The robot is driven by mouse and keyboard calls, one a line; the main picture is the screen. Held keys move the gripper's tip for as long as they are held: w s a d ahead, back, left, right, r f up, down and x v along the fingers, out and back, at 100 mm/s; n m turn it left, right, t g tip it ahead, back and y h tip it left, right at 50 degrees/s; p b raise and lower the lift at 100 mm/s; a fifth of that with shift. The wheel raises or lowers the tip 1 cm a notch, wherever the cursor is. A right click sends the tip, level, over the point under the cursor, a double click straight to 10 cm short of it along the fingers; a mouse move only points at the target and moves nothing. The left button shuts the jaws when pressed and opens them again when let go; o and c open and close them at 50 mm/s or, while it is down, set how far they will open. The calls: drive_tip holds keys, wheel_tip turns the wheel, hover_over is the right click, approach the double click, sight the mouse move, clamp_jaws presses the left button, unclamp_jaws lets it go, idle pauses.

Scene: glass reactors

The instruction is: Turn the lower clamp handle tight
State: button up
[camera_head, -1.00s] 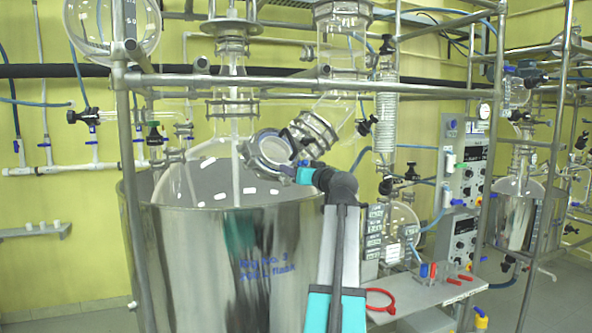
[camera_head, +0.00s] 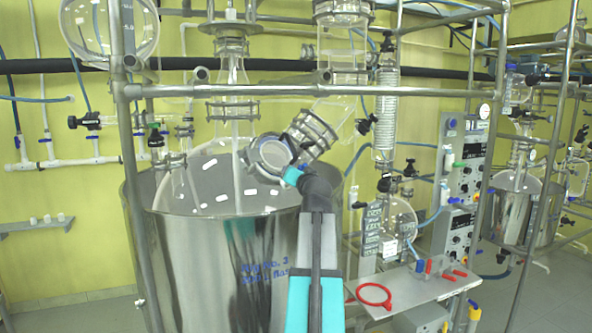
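A round metal clamp (camera_head: 270,152) sits on the angled neck of the large glass flask (camera_head: 215,180), above the steel vessel. A second ringed joint (camera_head: 313,131) is higher up on the same angled glass. My gripper (camera_head: 291,174) is at the lower right edge of the round clamp, reached by my arm from below. Its fingers are small and partly hidden behind my wrist, so I cannot tell whether they are open or shut. The clamp handle itself is not clearly visible, and contact with it cannot be told.
Steel frame bars (camera_head: 320,90) cross above and stand at the left. The steel vessel (camera_head: 215,270) fills the lower left. A shelf (camera_head: 415,285) with a red ring (camera_head: 374,295) and small tools is at the right, beside a control panel (camera_head: 462,160).

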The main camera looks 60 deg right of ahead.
drive_tip(key=shift+m+p, duration=0.3)
idle(0.4)
drive_tip(key=o, duration=1.1)
drive_tip(key=shift+c, duration=0.2)
drive_tip(key=b+v, duration=0.4)
drive_tip(key=v, duration=1)
drive_tip(key=shift+b, duration=0.4)
drive_tip(key=shift+w, duration=0.1)
